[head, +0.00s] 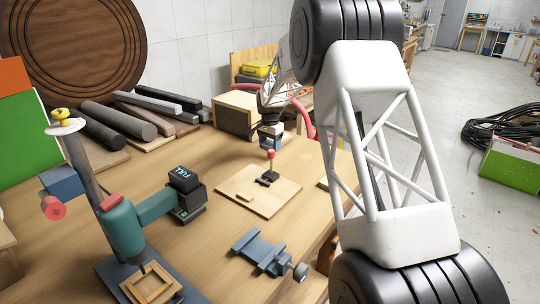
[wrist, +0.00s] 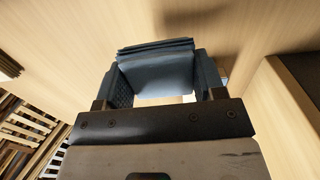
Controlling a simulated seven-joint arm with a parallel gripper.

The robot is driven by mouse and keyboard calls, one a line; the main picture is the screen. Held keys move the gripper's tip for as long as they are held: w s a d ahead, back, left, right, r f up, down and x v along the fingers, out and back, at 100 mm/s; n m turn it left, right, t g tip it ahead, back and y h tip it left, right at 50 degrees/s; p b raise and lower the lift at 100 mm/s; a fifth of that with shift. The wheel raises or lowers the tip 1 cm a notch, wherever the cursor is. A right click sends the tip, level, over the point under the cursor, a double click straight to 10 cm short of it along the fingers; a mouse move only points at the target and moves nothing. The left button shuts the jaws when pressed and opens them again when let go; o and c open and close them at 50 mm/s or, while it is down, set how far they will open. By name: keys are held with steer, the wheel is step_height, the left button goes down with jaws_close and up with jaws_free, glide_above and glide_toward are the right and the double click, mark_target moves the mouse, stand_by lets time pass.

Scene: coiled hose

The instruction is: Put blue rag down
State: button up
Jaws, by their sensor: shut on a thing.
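A blue rag (wrist: 165,74) is held between the two fingers of my gripper (wrist: 160,88) in the wrist view. It looks folded, with layered edges at its far end. In the head view my gripper (head: 270,128) is small and points down over the wooden workbench (head: 200,245), near the back wall side. A small bluish patch at its tip looks like the rag, but detail there is too fine to tell. My gripper is above the bench surface; the exact gap is unclear.
A thin board (head: 240,185) with a red-knobbed tool (head: 270,165) lies near my gripper. A wooden box (head: 235,114) stands behind. A teal drill press (head: 120,230) and a blue-grey vise (head: 262,250) stand nearer. Bare bench lies left of the board.

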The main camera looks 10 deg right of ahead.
mark_target(270, 143)
steer(key=shift+f, duration=0.15)
steer(key=shift+f, duration=2.35)
steer(key=shift+f, duration=0.1)
steer(key=o, duration=0.9)
step_height(270, 143, up, 12)
steer(key=shift+r, duration=0.1)
